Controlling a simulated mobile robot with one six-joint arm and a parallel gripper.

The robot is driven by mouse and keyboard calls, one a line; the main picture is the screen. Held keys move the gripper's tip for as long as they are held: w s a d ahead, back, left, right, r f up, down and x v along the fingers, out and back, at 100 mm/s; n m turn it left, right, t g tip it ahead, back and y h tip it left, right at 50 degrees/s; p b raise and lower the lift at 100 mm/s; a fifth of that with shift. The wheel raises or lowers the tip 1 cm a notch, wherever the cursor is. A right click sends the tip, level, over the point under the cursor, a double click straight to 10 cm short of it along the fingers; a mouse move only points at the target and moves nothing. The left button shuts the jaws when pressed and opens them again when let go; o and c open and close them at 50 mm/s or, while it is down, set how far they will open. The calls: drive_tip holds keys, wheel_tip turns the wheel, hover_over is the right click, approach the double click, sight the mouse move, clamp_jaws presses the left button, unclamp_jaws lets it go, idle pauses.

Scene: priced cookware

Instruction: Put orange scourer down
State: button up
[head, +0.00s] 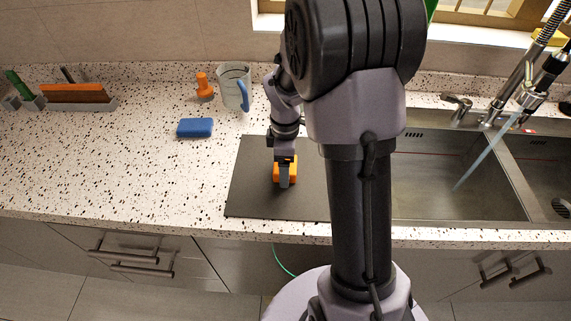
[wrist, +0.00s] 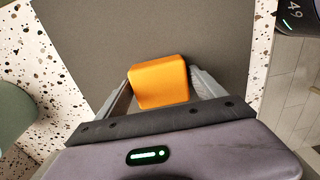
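The orange scourer (wrist: 158,82) is a small rounded block between the two fingers of my gripper (wrist: 160,88) in the wrist view. The fingers lie along its left and right sides and look closed on it. In the head view the scourer (head: 278,172) shows around my gripper (head: 285,174), over the dark grey mat (head: 248,185) left of the sink. I cannot tell whether its underside touches the mat. Part of the scourer is hidden by the gripper in the head view.
A blue sponge (head: 195,128) lies left of the mat. A measuring jug (head: 234,88) with a blue handle and an orange item (head: 204,86) stand behind it. The sink (head: 450,185) is to the right. The speckled counter (head: 110,160) at left is mostly clear.

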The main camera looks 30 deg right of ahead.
drive_tip(key=shift+o, duration=0.4)
drive_tip(key=shift+r, duration=0.15)
wheel_tip(320, 180, up, 12)
drive_tip(key=p, duration=0.5)
drive_tip(key=s+a+r+m+t, duration=0.3)
drive_tip(key=s+a+r+m, duration=0.35)
drive_tip(key=a+r, duration=0.3)
drive_tip(key=s+a+r+m+t+y, duration=0.2)
drive_tip(key=s+a+r+m, duration=0.1)
drive_tip(key=s+a+m, duration=0.4)
drive_tip(key=s+m, duration=0.2)
drive_tip(key=s, duration=0.2)
drive_tip(key=shift+t, duration=0.4)
